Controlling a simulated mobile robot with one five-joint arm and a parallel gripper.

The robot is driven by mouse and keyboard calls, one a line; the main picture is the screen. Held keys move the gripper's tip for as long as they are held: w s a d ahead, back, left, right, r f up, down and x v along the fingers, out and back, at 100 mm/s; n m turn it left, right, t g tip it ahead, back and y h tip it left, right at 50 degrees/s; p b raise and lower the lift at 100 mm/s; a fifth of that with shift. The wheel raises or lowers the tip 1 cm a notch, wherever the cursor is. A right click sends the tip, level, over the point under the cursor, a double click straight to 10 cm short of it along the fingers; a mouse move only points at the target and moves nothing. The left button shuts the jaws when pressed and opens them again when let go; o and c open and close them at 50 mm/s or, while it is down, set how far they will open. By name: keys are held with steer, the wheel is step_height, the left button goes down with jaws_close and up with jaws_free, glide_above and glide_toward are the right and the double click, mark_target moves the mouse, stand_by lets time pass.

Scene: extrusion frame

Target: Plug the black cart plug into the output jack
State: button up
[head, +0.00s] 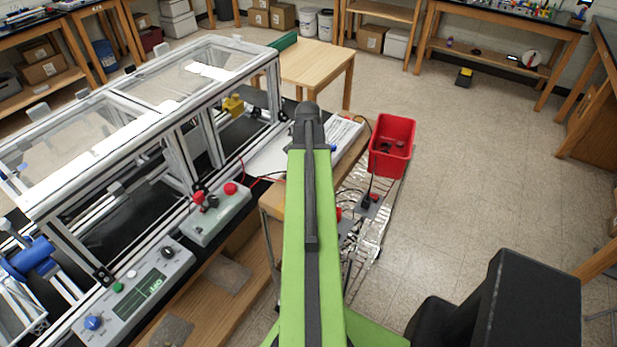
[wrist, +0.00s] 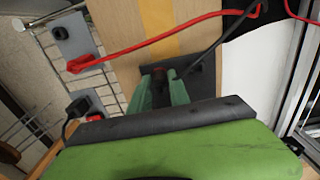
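My gripper (wrist: 161,74) points down at the wood surface, its two green fingers a little apart. A black cable (wrist: 222,35) runs from beside the right finger to the upper right. A black plug (wrist: 78,105) with a cable sits on a grey block at left. A grey block (wrist: 75,40) above it has a black socket (wrist: 60,32) and a red plug (wrist: 80,64). Which socket is the output jack is unclear. In the head view my arm hides the gripper.
A red cable (wrist: 160,37) crosses above the fingers. A grey control box (head: 215,213) with red knobs stands at left, beside a framed enclosure (head: 150,120). A red bin (head: 392,145) stands on the foil-covered cart at right.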

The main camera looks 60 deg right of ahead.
jaws_close()
stand_by(0.9)
steer(key=shift+r, duration=0.1)
steer(key=shift+r+p, duration=2.95)
steer(key=shift+p, duration=0.1)
